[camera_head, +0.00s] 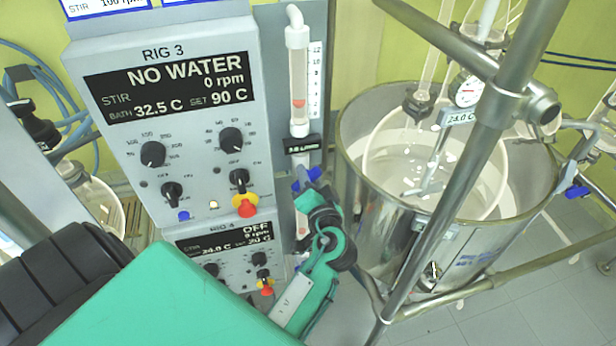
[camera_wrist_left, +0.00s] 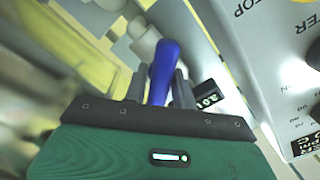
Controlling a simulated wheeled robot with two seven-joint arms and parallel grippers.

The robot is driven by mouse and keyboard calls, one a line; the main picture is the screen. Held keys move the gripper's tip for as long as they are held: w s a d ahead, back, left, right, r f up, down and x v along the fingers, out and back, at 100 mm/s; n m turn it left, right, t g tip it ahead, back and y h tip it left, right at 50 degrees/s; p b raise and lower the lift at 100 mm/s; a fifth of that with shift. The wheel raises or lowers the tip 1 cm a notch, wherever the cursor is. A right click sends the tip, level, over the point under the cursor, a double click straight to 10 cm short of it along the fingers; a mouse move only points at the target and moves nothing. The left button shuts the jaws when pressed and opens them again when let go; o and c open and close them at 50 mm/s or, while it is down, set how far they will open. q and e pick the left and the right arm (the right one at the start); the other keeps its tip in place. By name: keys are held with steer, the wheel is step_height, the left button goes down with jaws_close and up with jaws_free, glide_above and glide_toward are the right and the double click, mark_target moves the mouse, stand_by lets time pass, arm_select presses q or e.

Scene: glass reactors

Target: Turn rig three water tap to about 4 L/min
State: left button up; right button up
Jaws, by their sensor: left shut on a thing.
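The rig three panel (camera_head: 168,95) stands at the left in the head view and reads NO WATER, 0 rpm, bath 32.5 C, set 90 C. To its right is a clear flow tube (camera_head: 298,70) with a red float and a scale. A small black readout (camera_head: 303,145) below it ends in L/min; its digits are too small to read surely. The blue tap handle (camera_head: 302,180) is under the readout. My left gripper (camera_head: 312,196) is shut on the handle; in the left wrist view the blue handle (camera_wrist_left: 162,68) stands between the two fingers (camera_wrist_left: 158,90). My right gripper is out of view.
The rig four panel (camera_head: 235,245) sits below, reading OFF. A steel bath (camera_head: 440,235) with a glass vessel stands at the right behind slanted metal poles (camera_head: 470,180). A second blue tap (camera_head: 577,191) is at the far right. Blue hoses hang at the left.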

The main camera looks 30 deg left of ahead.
arm_select(q)
steer(key=shift+m, duration=0.7)
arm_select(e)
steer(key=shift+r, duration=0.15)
arm_select(q)
steer(key=o, duration=0.8)
steer(key=shift+o, duration=0.2)
steer(key=shift+f, duration=0.15)
